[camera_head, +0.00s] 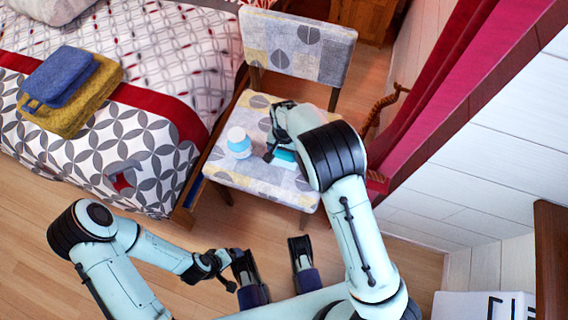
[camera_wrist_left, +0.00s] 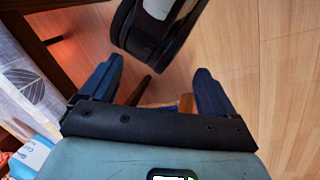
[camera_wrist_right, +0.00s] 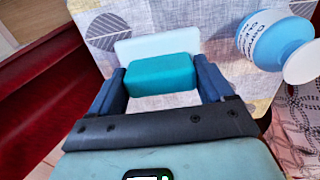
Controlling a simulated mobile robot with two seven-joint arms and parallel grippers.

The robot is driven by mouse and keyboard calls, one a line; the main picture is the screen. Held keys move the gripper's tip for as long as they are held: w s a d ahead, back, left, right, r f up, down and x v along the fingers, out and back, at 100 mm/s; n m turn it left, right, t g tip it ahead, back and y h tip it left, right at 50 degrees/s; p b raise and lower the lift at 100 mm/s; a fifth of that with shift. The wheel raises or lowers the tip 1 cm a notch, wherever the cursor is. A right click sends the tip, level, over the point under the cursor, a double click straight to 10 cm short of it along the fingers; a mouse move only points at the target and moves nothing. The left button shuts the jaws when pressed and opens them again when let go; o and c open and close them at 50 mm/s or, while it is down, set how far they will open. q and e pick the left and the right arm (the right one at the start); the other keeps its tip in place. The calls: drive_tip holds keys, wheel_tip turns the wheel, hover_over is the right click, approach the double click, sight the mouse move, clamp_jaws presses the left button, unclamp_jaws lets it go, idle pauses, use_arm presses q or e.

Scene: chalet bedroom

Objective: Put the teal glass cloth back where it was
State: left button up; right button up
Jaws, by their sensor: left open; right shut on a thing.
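The teal glass cloth (camera_wrist_right: 160,76) looks like a small folded teal block. In the right wrist view it sits between the fingers of my right gripper (camera_wrist_right: 159,72), which is shut on it. In the head view the cloth (camera_head: 285,156) is partly hidden by my right gripper (camera_head: 272,150), over the seat of the patterned chair (camera_head: 250,182). I cannot tell whether it touches the seat. A pale flat block (camera_wrist_right: 150,44) shows just behind the cloth in the right wrist view. My left gripper (camera_head: 271,250) is open and empty over the floor, in front of the chair.
A white and blue bottle (camera_head: 238,143) stands on the seat, left of my right gripper. The bed (camera_head: 150,120) is at left, with folded blue (camera_head: 62,75) and mustard (camera_head: 85,103) cloths. A red curtain (camera_head: 445,80) and white wall close the right side.

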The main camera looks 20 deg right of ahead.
sight(284, 163)
wheel_tip(284, 163, down, 9)
drive_tip(key=shift+r+b, duration=0.15)
drive_tip(key=shift+b, duration=0.8)
use_arm(q)
drive_tip(key=shift+t+y, duration=0.3)
drive_tip(key=shift+t, duration=0.3)
drive_tip(key=w, duration=0.1)
drive_tip(key=w+a+f, duration=0.1)
drive_tip(key=w+f, duration=0.1)
drive_tip(key=shift+w+a+f, duration=0.25)
drive_tip(key=shift+w+a, duration=0.05)
drive_tip(key=shift+a, duration=0.1)
use_arm(e)
drive_tip(key=shift+r, duration=0.1)
drive_tip(key=o, duration=0.8)
use_arm(q)
drive_tip(key=s+d+r+g+p, duration=0.1)
drive_tip(key=s+d+r+p, duration=0.1)
drive_tip(key=s+r+p, duration=0.1)
drive_tip(key=shift+s+d+r+g+h, duration=0.3)
drive_tip(key=shift+s+r+g+h, duration=0.15)
drive_tip(key=shift+s, duration=0.65)
use_arm(e)
wheel_tip(284, 163, up, 12)
drive_tip(key=shift+r, duration=0.1)
use_arm(q)
drive_tip(key=shift+s, duration=0.1)
use_arm(e)
drive_tip(key=shift+s, duration=0.15)
